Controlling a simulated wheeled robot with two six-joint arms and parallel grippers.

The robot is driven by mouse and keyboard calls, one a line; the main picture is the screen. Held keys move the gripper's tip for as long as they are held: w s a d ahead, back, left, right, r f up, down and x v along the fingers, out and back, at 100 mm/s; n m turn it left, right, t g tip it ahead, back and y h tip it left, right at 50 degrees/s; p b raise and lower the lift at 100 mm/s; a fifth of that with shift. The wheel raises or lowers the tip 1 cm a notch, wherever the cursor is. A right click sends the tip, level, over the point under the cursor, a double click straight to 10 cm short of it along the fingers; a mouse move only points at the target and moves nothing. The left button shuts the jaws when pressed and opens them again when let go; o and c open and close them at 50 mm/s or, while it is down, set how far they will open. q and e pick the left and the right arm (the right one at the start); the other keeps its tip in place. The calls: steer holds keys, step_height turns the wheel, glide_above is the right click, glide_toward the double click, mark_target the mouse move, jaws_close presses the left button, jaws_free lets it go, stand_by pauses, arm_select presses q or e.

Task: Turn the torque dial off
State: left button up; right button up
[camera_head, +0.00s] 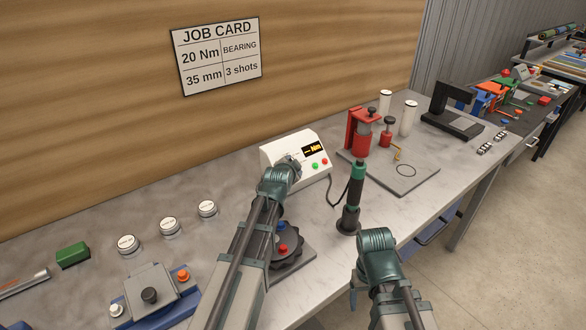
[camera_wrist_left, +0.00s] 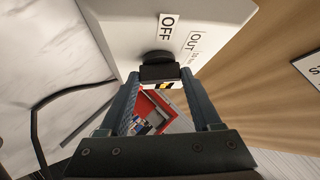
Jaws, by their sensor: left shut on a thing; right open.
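The white controller box (camera_head: 309,151) stands on the bench with a small amber display showing "Nm" and a green and a red button. Its dark dial (camera_wrist_left: 157,57) shows in the left wrist view, below an OFF label (camera_wrist_left: 166,28) and beside an OUT label (camera_wrist_left: 194,43). My left gripper (camera_head: 290,163) is at the box's front face; in the wrist view its fingers (camera_wrist_left: 158,73) are shut on the dial. In the head view the gripper hides the dial, and its pointer cannot be read. My right gripper (camera_head: 370,268) is low at the bench's front edge, open and holding nothing visible.
A black and green driver (camera_head: 352,200) stands upright right of my left arm. A red press (camera_head: 362,133) on a grey plate is behind it. A dark round turntable (camera_head: 288,246) is partly behind my left arm. White-capped jars (camera_head: 168,225) and a blue fixture (camera_head: 187,303) are at left.

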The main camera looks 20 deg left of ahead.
arm_select(q)
steer(key=shift+f, duration=0.1)
stand_by(0.3)
steer(key=o, duration=1.4)
steer(key=shift+s, duration=0.1)
